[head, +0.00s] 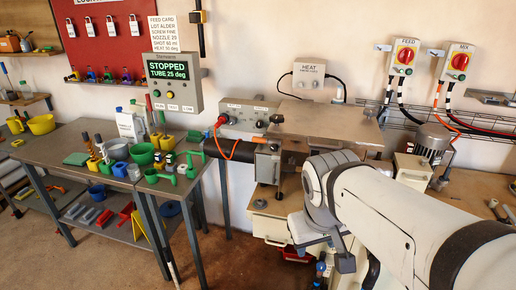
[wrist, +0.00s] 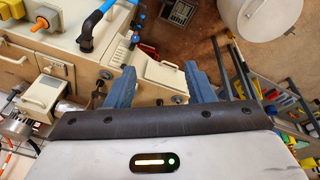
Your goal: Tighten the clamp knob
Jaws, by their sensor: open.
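I cannot tell for certain which part is the clamp knob. In the head view, a grey metal block (head: 267,162) with a small knob on top sits at the end of the dark barrel (head: 238,150) on the bench. In the head view my gripper hangs low at the bench front, partly hidden by my arm.
A metal-topped table (head: 85,150) with tubs and tools stands at the left. A control panel (head: 175,82) reads STOPPED. FEED (head: 404,57) and MIX (head: 459,62) switches are on the wall. A motor (head: 432,142) stands at the right. Brown floor (head: 240,258) is open in front.

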